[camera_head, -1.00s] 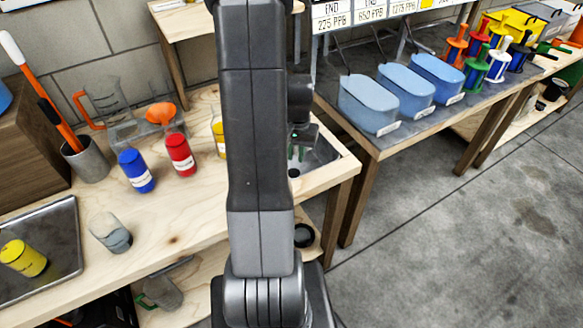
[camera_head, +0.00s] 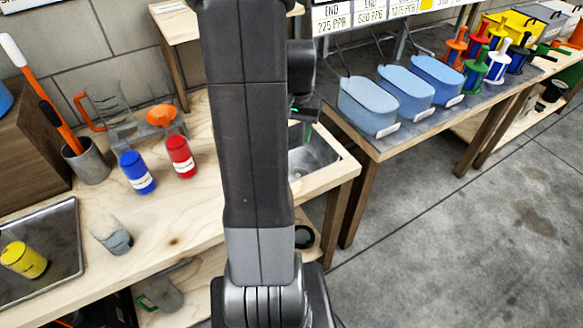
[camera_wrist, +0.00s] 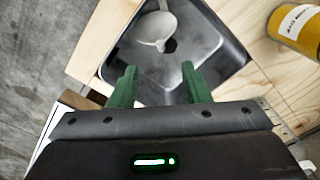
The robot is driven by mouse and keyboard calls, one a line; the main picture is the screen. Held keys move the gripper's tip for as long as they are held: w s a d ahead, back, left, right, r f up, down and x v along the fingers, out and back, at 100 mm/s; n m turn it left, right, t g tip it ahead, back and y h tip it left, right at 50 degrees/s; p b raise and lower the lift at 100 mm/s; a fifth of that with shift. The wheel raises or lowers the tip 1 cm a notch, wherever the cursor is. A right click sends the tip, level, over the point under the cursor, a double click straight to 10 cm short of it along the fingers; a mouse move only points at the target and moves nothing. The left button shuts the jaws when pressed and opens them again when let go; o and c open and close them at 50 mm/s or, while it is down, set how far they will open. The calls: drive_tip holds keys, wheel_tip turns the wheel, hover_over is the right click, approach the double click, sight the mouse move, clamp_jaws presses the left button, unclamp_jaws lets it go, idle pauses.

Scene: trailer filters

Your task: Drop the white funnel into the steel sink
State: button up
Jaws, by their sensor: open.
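The steel sink (camera_head: 318,157) is set into the right end of the wooden bench, partly hidden behind my arm. In the wrist view, the sink basin (camera_wrist: 218,62) lies below my gripper, with a dark drain hole at its bottom. The white funnel (camera_wrist: 153,27) shows inside the basin, beside the drain hole, apart from the fingers. It is hidden in the head view. My gripper (camera_wrist: 160,72) is open and empty over the sink, its two green fingers spread apart. In the head view it is mostly hidden behind my arm.
A yellow labelled bottle (camera_wrist: 297,27) stands beside the sink. Blue (camera_head: 137,172) and red (camera_head: 180,157) bottles, an orange funnel (camera_head: 161,116) and a small beaker (camera_head: 111,234) stand left on the bench. Blue tubs (camera_head: 368,104) line the right table.

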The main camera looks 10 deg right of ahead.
wheel_tip(320, 180, up, 5)
idle(0.4)
wheel_tip(320, 180, down, 14)
wheel_tip(320, 180, up, 4)
drive_tip(key=p, duration=0.2)
drive_tip(key=shift+r+p, duration=0.2)
drive_tip(key=shift+p, duration=0.15)
idle(0.4)
